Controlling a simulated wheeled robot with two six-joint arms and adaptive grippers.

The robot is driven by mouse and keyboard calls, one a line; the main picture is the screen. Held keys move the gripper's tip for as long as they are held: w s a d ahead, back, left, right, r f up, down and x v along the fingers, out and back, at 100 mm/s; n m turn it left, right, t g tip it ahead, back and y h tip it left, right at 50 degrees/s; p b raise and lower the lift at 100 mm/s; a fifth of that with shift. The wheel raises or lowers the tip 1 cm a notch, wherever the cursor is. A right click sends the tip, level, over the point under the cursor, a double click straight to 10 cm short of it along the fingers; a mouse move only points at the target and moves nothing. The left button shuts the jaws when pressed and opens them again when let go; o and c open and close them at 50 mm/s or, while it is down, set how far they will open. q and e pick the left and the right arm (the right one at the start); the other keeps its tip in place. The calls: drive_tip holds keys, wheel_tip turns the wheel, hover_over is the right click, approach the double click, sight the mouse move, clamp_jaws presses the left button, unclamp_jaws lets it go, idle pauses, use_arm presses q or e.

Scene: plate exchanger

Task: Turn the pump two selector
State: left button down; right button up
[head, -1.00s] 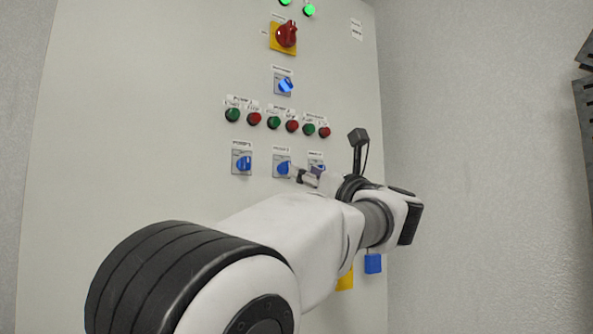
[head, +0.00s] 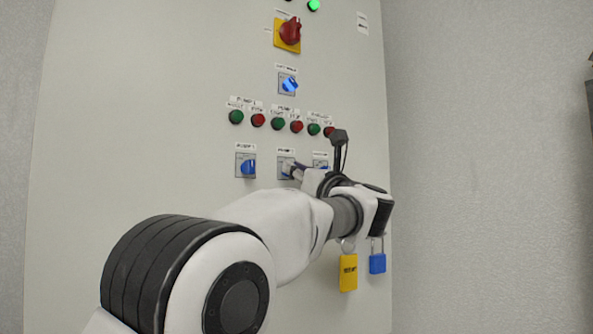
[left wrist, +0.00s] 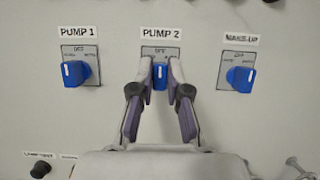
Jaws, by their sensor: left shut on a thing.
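The pump two selector is a blue knob (left wrist: 160,77) on a grey plate under the "PUMP 2" label in the left wrist view. In the head view its plate (head: 284,161) shows in the middle of the lower row, with the knob mostly hidden by my fingers. My left gripper (left wrist: 160,70) is shut on this knob, with one finger on each side. In the head view the left gripper (head: 294,170) reaches the panel from the right. The knob's white mark points up toward "OFF". My right gripper is not in view.
The pump one selector (left wrist: 75,73) is to the left and the make-up selector (left wrist: 240,79) to the right, both close by. Green and red buttons (head: 277,123) sit above. A yellow tag (head: 348,273) and a blue padlock (head: 377,263) hang below my wrist.

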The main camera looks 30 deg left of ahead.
use_arm(q)
drive_tip(key=shift+n+g+b, duration=0.2)
drive_tip(key=shift+n+g, duration=0.85)
drive_tip(key=shift+n, duration=1.05)
drive_tip(key=shift+n+g+b, duration=0.15)
drive_tip(key=shift+n+g, duration=0.85)
drive_tip(key=shift+n, duration=1.1)
drive_tip(key=shift+n+g+b, duration=0.2)
drive_tip(key=shift+n+g, duration=0.85)
drive_tip(key=shift+n, duration=1.05)
drive_tip(key=c, duration=1.1)
unclamp_jaws()
drive_tip(key=shift+c, duration=0.2)
